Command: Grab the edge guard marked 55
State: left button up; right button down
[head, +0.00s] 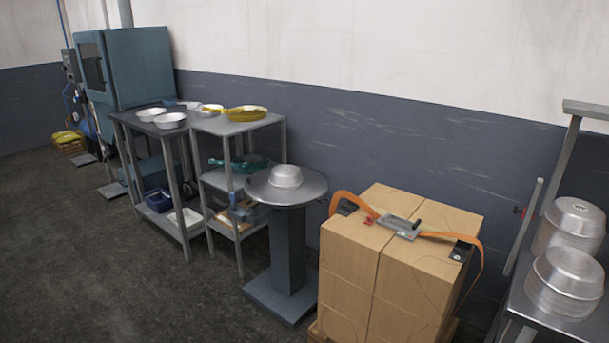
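A dark edge guard (461,251) sits under the orange strap (478,275) at the right top edge of the stacked cardboard boxes (395,265). It carries a small white mark that is too small to read. I cannot tell which guard is marked 55. A grey metal buckle (400,228) lies on the strap on top of the boxes. Neither of my grippers is in view.
A round pedestal table (310,190) with an upturned metal pan stands left of the boxes. Shelved tables (187,228) with pans stand farther left. A metal bench (545,325) with stacked pans is at the right. The floor (130,290) at the front left is clear.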

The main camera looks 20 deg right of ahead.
aim_at(461, 252)
jog(key=z, duration=1.5)
